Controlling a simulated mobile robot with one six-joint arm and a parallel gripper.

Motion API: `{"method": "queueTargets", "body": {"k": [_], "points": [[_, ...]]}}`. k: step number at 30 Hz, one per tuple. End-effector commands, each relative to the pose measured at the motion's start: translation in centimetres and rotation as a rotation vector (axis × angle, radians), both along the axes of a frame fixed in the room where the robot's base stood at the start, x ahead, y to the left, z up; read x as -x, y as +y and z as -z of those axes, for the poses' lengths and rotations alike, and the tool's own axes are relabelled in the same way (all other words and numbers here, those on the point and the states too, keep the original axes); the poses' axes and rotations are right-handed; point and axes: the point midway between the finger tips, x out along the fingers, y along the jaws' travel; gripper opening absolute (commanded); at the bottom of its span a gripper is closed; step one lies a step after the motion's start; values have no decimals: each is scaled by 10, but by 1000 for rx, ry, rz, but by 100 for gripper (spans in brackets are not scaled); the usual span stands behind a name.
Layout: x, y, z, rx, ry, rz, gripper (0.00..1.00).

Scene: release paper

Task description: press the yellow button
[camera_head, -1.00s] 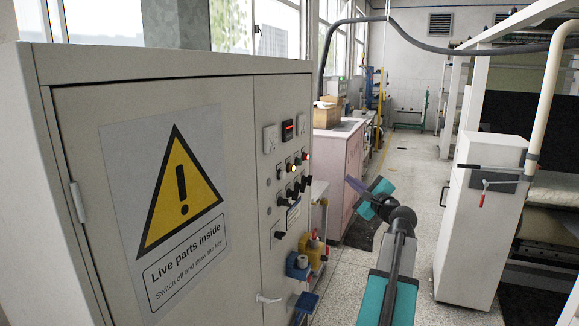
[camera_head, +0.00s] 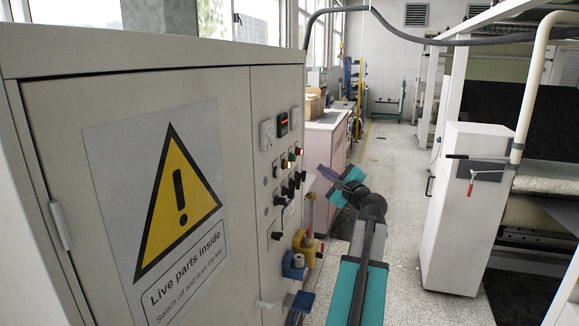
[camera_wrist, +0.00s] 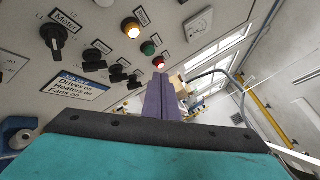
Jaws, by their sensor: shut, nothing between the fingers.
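In the wrist view the shut fingers (camera_wrist: 160,88) show below the button row, apart from the yellow button.
Black knobs (camera_wrist: 53,36) and switches lie left of the buttons. The cabinet (camera_head: 235,100) fills the left side, with blue and yellow sockets (camera_head: 303,253) sticking out low. A white cabinet (camera_head: 460,220) stands right. The floor between is open.

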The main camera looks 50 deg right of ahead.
Motion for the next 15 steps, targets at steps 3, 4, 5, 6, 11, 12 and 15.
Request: {"method": "queueTargets", "body": {"k": [3,4,5,6,11,12,15], "points": [[2,-2,0,0,0,4,0],[1,-2,0,0,0,5,0],[1,-2,0,0,0,5,0],[0,-2,0,0,-1,6,0],[-9,0,0,-1,0,8,0],[-12,1,0,-1,0,8,0],[-21,4,0,-1,0,6,0]]}}
